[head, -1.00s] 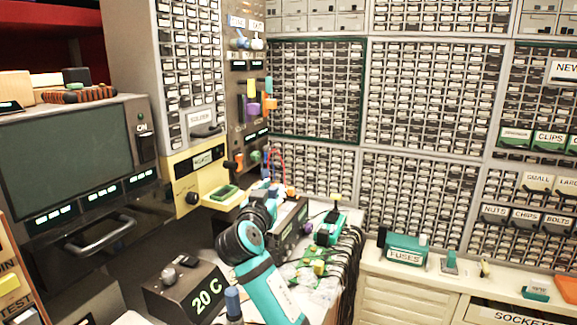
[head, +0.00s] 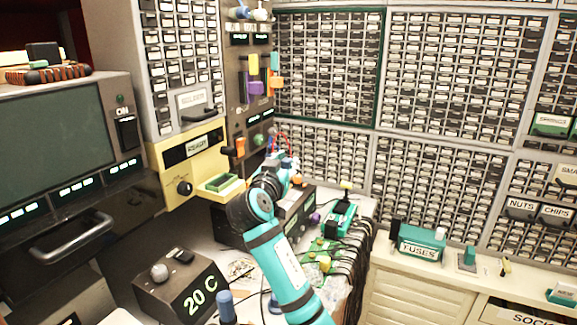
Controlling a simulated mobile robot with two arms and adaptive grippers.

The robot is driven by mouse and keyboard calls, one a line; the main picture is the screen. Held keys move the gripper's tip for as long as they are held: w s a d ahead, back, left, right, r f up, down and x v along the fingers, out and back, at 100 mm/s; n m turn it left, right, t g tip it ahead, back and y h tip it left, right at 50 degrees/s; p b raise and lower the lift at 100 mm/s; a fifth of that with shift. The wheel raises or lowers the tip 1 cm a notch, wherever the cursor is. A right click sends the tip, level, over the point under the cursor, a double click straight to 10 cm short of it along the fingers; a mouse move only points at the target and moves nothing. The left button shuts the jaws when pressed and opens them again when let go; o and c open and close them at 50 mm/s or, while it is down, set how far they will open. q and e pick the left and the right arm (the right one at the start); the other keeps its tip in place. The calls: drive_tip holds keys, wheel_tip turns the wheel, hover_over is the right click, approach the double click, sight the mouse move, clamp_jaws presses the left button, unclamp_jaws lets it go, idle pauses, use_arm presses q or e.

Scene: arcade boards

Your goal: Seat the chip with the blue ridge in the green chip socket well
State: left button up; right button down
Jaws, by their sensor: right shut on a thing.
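My right gripper (head: 278,163) is at the far end of the teal arm, above the back of the bench, in front of the grey panel column. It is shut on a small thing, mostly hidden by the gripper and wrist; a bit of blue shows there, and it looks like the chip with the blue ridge. A green-rimmed well (head: 220,183), which looks like the green chip socket well, sits on the yellow ledge left of the gripper. The gripper is apart from it. My left gripper is not in view.
A dark box marked 20 C (head: 186,290) stands at the front left of the bench. Green circuit boards (head: 322,250) and black cables lie right of my arm. The yellow panel (head: 186,160) rises behind the well. A FUSES box (head: 421,243) stands on the right counter.

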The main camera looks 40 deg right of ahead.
drive_tip(key=w+a+b, duration=0.3)
drive_tip(key=w+a, duration=0.1)
drive_tip(key=w, duration=0.6)
drive_tip(key=w+a+b, duration=0.4)
drive_tip(key=w, duration=0.6)
use_arm(q)
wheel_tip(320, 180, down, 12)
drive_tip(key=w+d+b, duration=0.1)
drive_tip(key=b, duration=0.3)
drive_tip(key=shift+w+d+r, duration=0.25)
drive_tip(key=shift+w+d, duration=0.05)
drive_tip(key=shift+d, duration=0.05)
use_arm(e)
drive_tip(key=shift+s+a+f, duration=0.1)
drive_tip(key=shift+f, duration=1.25)
drive_tip(key=shift+s+a+f, duration=0.1)
drive_tip(key=shift+f, duration=1.2)
use_arm(q)
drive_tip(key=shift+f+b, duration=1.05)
drive_tip(key=shift+b, duration=0.2)
use_arm(e)
drive_tip(key=shift+f, duration=1.1)
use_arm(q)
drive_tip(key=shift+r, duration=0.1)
use_arm(e)
drive_tip(key=c, duration=1.1)
unclamp_jaws()
